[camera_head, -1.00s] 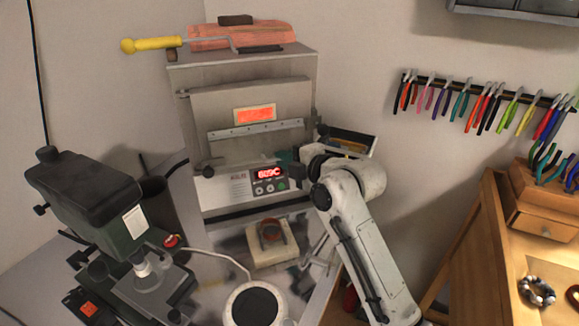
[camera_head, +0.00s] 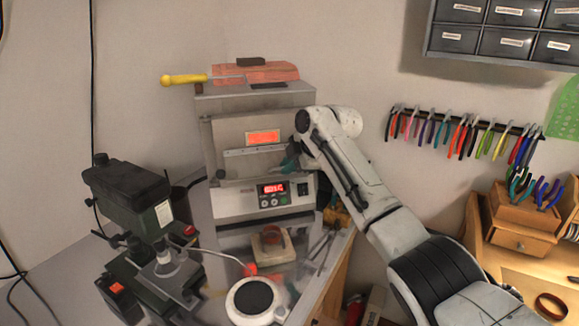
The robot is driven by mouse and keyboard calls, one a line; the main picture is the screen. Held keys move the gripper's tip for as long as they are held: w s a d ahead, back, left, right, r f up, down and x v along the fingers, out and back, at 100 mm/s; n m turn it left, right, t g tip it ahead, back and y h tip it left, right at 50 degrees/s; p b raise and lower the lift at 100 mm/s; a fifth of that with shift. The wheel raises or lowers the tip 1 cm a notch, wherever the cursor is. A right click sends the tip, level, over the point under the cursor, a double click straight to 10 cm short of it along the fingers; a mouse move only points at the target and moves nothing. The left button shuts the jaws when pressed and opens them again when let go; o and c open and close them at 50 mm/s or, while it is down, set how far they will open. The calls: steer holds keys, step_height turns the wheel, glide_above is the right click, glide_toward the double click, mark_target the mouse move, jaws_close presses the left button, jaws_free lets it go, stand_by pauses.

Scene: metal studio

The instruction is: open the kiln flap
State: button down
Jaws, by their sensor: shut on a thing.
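The kiln (camera_head: 232,200) is a grey metal box with a red digital display on its front panel. Its flap (camera_head: 228,133) is a flat grey panel with an orange label and a metal strip along its lower part. The flap looks closed against the kiln front. My gripper (camera_head: 290,161) is at the right side of the flap near its lower edge, mostly hidden behind my white arm. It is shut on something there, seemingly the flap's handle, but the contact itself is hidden.
A dark green drill press (camera_head: 128,200) stands at the left. A white round hotplate (camera_head: 256,301) and a pale block (camera_head: 270,250) stand in front of the kiln. A yellow-handled tool (camera_head: 184,79) lies on top. Pliers (camera_head: 465,135) hang on the right wall.

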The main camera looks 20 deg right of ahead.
steer(key=shift+r+g, duration=0.4)
steer(key=shift+r, duration=0.05)
steer(key=shift+r+g+p, duration=0.1)
steer(key=shift+g+p, duration=0.25)
steer(key=shift+g, duration=0.05)
steer(key=c, duration=1.2)
jaws_free()
steer(key=shift+c, duration=0.2)
steer(key=shift+s+r, duration=0.1)
steer(key=shift+r, duration=0.05)
steer(key=b+v, duration=0.2)
steer(key=v, duration=0.8)
steer(key=shift+d+r, duration=0.15)
steer(key=shift+r, duration=0.05)
steer(key=shift+s, duration=0.1)
